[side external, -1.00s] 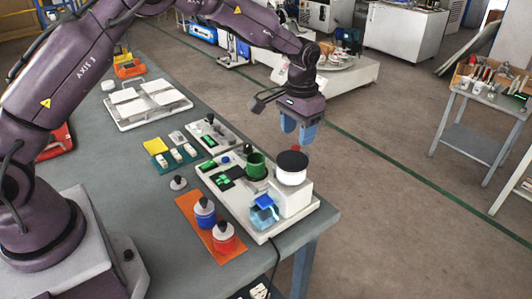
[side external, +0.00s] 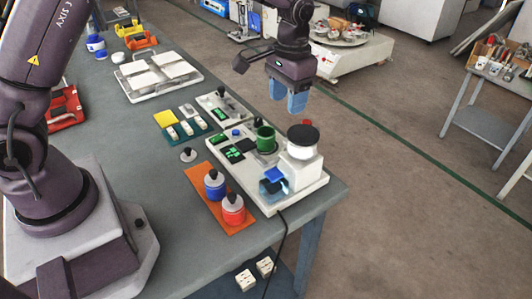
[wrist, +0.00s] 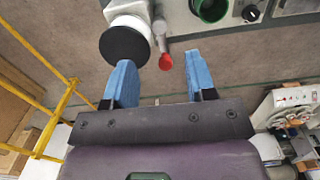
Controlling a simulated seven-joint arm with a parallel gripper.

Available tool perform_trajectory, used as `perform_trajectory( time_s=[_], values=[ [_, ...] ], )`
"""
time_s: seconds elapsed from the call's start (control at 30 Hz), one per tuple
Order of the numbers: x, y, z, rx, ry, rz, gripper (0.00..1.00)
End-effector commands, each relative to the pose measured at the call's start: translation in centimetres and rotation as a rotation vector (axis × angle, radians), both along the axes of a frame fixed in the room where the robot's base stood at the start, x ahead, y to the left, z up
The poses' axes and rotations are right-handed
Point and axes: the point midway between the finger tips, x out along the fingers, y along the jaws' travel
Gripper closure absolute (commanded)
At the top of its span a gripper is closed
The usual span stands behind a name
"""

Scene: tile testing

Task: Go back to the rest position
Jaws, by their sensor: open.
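My gripper (side external: 288,97) hangs above the far side of the white test device (side external: 301,166) in the side view, with its blue fingers pointing down. The wrist view shows the two blue fingers of my gripper (wrist: 160,85) apart with nothing between them. Ahead of the fingertips there lie the device's black round top (wrist: 125,42) and a red-tipped lever (wrist: 165,61). A green cup (side external: 265,138) stands on the device's white base plate (side external: 240,172). My gripper touches none of these.
A rack of white tiles (side external: 160,75) stands farther back on the grey table (side external: 110,125). Open floor lies right of the table. A tool cart (side external: 490,100) stands far right.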

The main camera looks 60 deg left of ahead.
Motion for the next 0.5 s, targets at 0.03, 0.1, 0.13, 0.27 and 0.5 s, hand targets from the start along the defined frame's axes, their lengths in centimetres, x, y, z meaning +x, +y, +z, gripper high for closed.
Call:
perform_trajectory(
  time_s=[0.03,0.1,0.13,0.27,0.5],
  values=[
    [-1.5,0.2,1.7,0.0,-0.016,-0.001,0.49],
    [-3.6,0.4,3.6,-0.002,-0.039,-0.002,0.49],
    [-4.5,0.5,4.4,-0.002,-0.052,-0.002,0.49],
    [-8.9,0.9,7.7,-0.004,-0.111,-0.002,0.49],
    [-17.1,1.6,11.5,-0.006,-0.247,0.003,0.49]
  ],
)
